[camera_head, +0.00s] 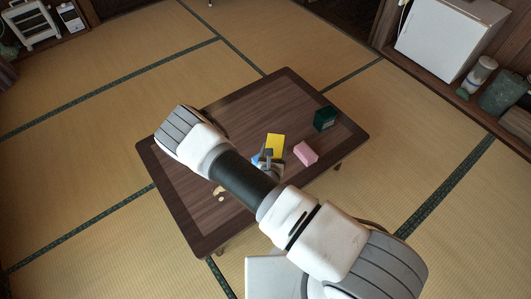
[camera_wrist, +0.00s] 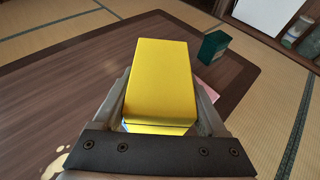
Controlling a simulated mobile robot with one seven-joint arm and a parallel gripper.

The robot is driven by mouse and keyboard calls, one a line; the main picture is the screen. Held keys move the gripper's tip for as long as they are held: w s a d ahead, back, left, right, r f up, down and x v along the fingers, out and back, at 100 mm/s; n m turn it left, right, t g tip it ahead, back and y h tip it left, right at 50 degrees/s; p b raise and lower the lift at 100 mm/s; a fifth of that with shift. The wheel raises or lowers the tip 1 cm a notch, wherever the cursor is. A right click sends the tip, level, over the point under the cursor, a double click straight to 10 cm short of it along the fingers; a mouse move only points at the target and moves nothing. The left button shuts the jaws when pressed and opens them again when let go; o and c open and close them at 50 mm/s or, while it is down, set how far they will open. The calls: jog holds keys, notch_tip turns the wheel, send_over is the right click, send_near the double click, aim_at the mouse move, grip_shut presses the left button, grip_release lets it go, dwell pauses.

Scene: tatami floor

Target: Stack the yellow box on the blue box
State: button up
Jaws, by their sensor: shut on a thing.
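The yellow box (camera_head: 275,144) is between the fingers of my gripper (camera_head: 268,157) above the wooden table. In the wrist view the yellow box (camera_wrist: 158,75) fills the middle, with one finger of my gripper (camera_wrist: 162,105) on each side. The gripper is shut on it. The blue box (camera_head: 256,159) shows as a small patch at the left of the gripper, mostly hidden by the gripper and the yellow box. A thin bluish strip shows under the yellow box's near edge in the wrist view. I cannot tell whether the two boxes touch.
The dark wooden table (camera_head: 190,215) stands on tatami. A pink box (camera_head: 306,153) lies close to the right of the gripper. A dark green box (camera_head: 325,118) stands near the table's right corner. A pale, blotchy item (camera_head: 219,192) is at the left of my arm.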

jog(key=w+a+f, duration=0.1)
jog(key=w+a+f+b, duration=0.1)
jog(key=w, duration=0.1)
jog(key=w+a+f+b, duration=0.1)
jog(key=w+f, duration=0.1)
jog(key=shift+w, duration=0.2)
jog(key=shift+d+f+b, duration=0.1)
jog(key=shift+f+b, duration=0.75)
jog(key=shift+f, duration=0.95)
jog(key=shift+f, duration=0.2)
jog(key=o, duration=1.4)
jog(key=shift+o, duration=0.2)
